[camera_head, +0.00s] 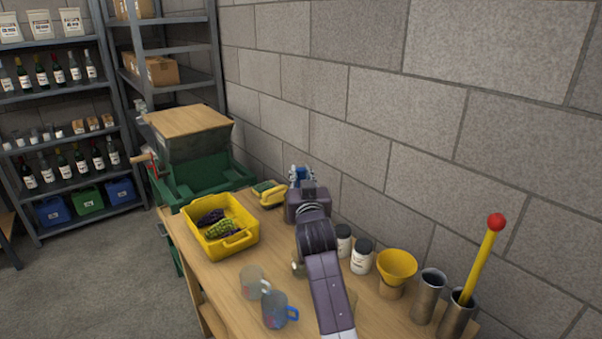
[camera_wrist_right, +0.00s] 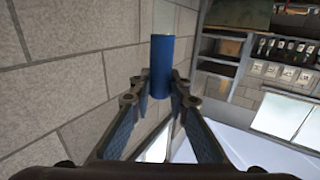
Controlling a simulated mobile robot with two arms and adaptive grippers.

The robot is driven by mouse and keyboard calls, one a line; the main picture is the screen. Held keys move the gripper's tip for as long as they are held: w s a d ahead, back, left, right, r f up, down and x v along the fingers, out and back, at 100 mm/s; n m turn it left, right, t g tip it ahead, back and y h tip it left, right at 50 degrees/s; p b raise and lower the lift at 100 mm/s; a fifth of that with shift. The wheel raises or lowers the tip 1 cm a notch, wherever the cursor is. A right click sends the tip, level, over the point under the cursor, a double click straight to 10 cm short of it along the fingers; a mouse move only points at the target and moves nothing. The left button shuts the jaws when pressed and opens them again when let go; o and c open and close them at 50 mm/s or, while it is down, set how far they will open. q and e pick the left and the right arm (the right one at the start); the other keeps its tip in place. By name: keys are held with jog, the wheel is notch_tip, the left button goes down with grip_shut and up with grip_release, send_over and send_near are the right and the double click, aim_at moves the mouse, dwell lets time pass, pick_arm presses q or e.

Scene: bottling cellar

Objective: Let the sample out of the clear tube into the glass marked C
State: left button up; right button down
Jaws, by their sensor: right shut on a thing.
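I can read no letter C on either. My right arm hides part of the table. My left gripper is not in view.
A yellow crate (camera_head: 243,239) holds dark and green grapes. White jars (camera_head: 361,262), a yellow funnel (camera_head: 397,265) and steel cylinders (camera_head: 427,300), one with a red-topped yellow rod (camera_head: 484,256), line the wall side. A green press (camera_head: 200,160) stands beyond.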

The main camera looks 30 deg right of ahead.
jog(key=shift+f, duration=0.35)
dwell(3.8)
jog(key=shift+r, duration=0.1)
dwell(1.3)
notch_tip(320, 180, up, 12)
jog(key=p, duration=1)
jog(key=shift+p, duration=0.35)
